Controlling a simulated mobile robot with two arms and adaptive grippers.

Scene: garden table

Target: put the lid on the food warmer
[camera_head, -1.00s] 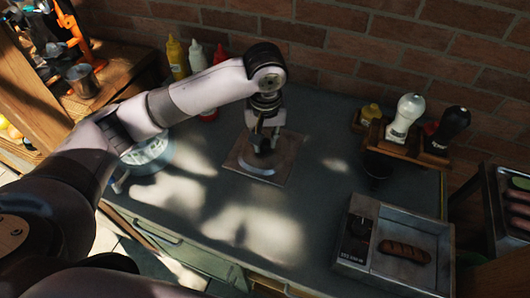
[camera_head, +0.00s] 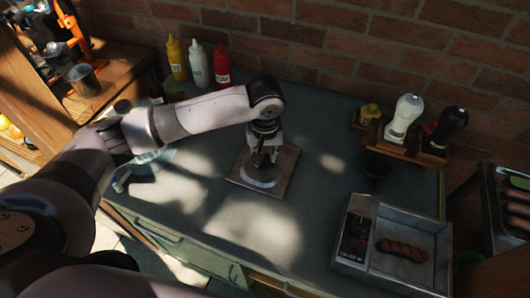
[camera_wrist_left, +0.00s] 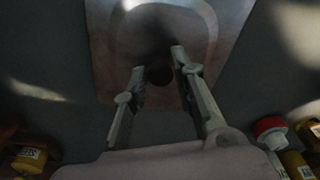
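The lid (camera_head: 240,175) is a square grey-brown metal plate with a dark knob, near the middle of the counter. My left gripper (camera_head: 262,157) is above it, pointing down. Finger contact is too dark to make out fully. The food warmer (camera_head: 352,247) is a metal box with a control panel at the front right, its top uncovered. A sausage (camera_head: 403,250) lies in it. My right gripper is not in view.
Yellow (camera_head: 177,60), white (camera_head: 197,64) and red (camera_head: 222,64) bottles stand at the back. A wooden rack (camera_head: 400,148) with shakers is behind the warmer. A sausage tray (camera_head: 490,205) is at far right. Counter between lid and warmer (camera_head: 320,195) is clear.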

